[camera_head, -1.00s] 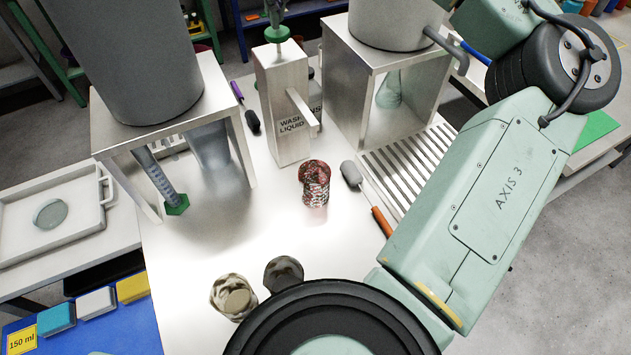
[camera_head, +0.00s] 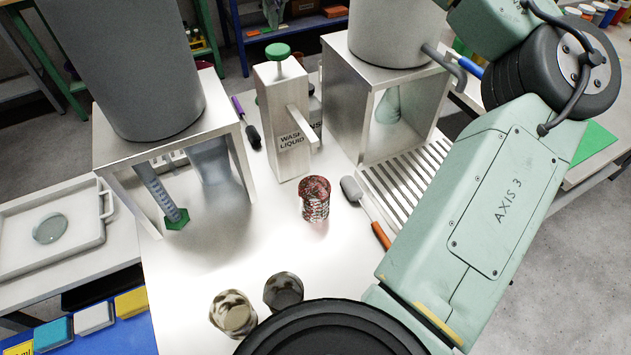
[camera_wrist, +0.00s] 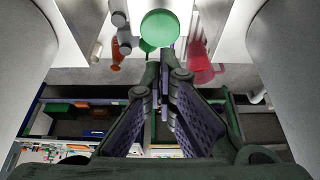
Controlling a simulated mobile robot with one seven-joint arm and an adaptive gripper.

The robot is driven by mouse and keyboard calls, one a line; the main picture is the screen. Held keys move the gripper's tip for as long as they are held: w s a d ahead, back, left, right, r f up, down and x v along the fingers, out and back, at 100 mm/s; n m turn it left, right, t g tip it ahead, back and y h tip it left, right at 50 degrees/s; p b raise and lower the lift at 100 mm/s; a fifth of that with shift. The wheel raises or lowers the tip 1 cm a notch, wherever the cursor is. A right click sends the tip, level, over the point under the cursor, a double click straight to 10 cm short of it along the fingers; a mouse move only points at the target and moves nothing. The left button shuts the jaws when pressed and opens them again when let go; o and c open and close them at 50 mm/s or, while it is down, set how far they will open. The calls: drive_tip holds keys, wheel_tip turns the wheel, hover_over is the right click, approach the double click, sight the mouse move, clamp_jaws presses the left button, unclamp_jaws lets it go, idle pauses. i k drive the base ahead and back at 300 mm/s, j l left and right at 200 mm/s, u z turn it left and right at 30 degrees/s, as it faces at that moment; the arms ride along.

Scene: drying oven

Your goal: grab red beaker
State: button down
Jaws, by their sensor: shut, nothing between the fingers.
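The red beaker (camera_head: 315,199), a small vessel with a mottled red and silvery surface, stands upright on the shiny metal bench in the head view. It is in front of the wash-liquid dispenser (camera_head: 283,120). My gripper (camera_wrist: 166,60) shows in the wrist view with its two dark fingers together and nothing between them. A translucent pink-red vessel (camera_wrist: 201,66) shows to the right of the fingertips, apart from them; I cannot tell for sure that it is the red beaker. A round green disc (camera_wrist: 160,27) lies just beyond the tips. The fingers do not show in the head view.
Two brownish glass vessels (camera_head: 233,313) (camera_head: 284,291) stand near the front of the bench. An orange-handled brush (camera_head: 381,235) lies right of the red beaker, near a slatted rack (camera_head: 405,178). Metal stands with large cylinders flank the dispenser. Bare bench lies left of the beaker.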

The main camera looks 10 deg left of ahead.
sight(314, 191)
drive_tip(key=k, duration=1)
